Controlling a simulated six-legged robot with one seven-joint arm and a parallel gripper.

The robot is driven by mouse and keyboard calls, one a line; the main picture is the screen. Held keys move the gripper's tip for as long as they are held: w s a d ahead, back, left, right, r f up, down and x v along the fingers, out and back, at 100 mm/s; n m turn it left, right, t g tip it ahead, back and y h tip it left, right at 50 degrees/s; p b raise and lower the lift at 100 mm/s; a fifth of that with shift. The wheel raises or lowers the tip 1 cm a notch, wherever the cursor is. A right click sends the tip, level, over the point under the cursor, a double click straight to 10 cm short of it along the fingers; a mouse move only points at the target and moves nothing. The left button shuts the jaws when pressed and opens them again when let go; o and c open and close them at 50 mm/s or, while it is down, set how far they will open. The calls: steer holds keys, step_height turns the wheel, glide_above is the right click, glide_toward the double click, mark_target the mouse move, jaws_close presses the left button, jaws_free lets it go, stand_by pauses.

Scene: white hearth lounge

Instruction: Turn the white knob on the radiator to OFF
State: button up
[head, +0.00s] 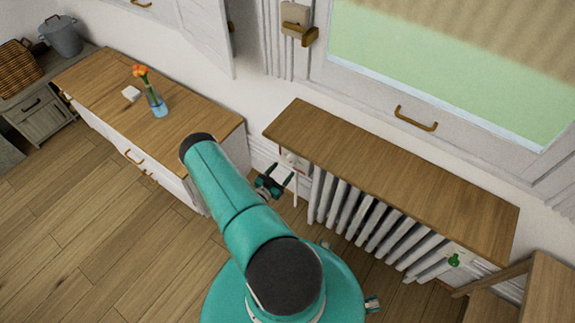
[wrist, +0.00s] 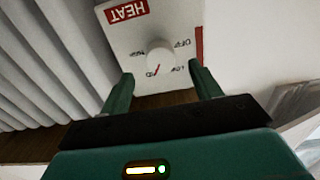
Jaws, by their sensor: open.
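The white knob (wrist: 160,57) sits on a white control panel (wrist: 125,45) with a red HEAT label in the wrist view. Its red pointer line is at the knob's lower edge, by a marking that looks like MID. OFF is printed to the upper right of the knob and LOW to the lower right. My gripper (wrist: 160,72) is open, one green finger on each side below the knob, and not closed on it. In the head view my gripper (head: 278,179) is at the left end of the white radiator (head: 365,215); the knob is too small to make out there.
A wooden shelf (head: 390,175) covers the radiator top, close above my gripper. A green valve (head: 454,260) is at the radiator's right end. A wooden-topped cabinet (head: 190,110) with a flower vase (head: 155,101) stands left. The wooden floor at left (head: 90,215) is clear.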

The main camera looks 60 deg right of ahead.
mark_target(289, 163)
steer(key=shift+s+d, duration=0.2)
steer(key=shift+d, duration=0.95)
steer(key=shift+s+d, duration=0.2)
steer(key=shift+d, duration=0.95)
steer(key=c, duration=1)
steer(key=shift+o, duration=0.2)
